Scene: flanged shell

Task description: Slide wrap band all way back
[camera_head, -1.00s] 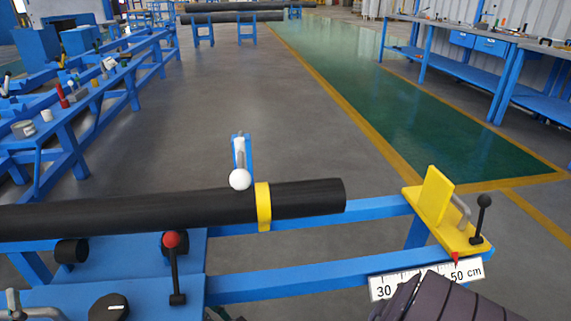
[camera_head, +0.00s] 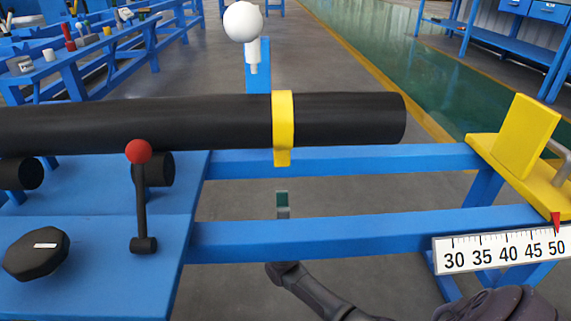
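The wrap band (camera_head: 284,125) is a yellow ring around the black pipe (camera_head: 190,122), short of the pipe's right end. A small tab hangs below it. My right gripper (camera_head: 283,204) shows only in part: a small green and grey tip between the two blue rails, below the band and apart from it in the picture. The front rail seems to hide its middle. A dark part of my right arm shows below that rail. I cannot see two separate fingers or whether they are open. My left gripper is not in view.
A yellow stop plate (camera_head: 525,140) stands right of the pipe end. A scale (camera_head: 500,248) with a red pointer lies in front of it. A red-knobbed lever (camera_head: 140,195), black knob (camera_head: 36,254) and white-balled lever (camera_head: 244,24) stand around the pipe.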

